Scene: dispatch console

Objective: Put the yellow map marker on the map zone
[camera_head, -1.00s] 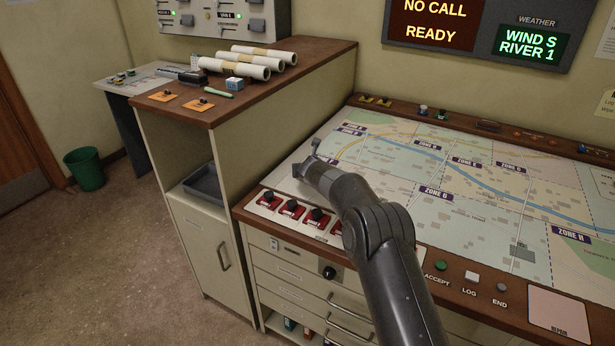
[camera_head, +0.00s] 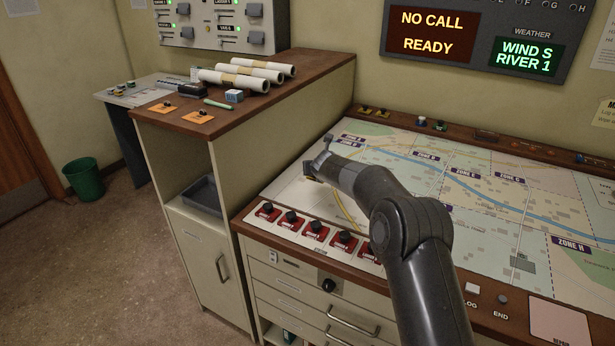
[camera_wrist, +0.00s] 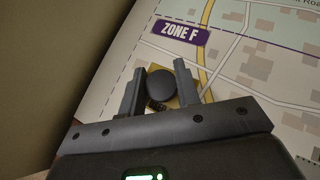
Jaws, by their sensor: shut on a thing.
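The yellow map marker (camera_wrist: 188,92) has a yellow base and a round black knob. In the wrist view, the fingers of my gripper (camera_wrist: 158,72) stand on either side of the knob and are shut on it. The marker is over the map close to the purple ZONE F label (camera_wrist: 180,33); I cannot tell whether its base touches the surface. In the head view, my gripper (camera_head: 314,172) is over the left end of the map (camera_head: 287,190), with a small bit of yellow under it. My wrist hides the ZONE F label there.
A row of red pieces with black knobs (camera_head: 317,229) lines the front left of the console. Several small yellow pieces (camera_head: 374,111) lie on the back ledge. A higher cabinet with paper rolls (camera_head: 247,78) stands left of the map. The map right of my arm is clear.

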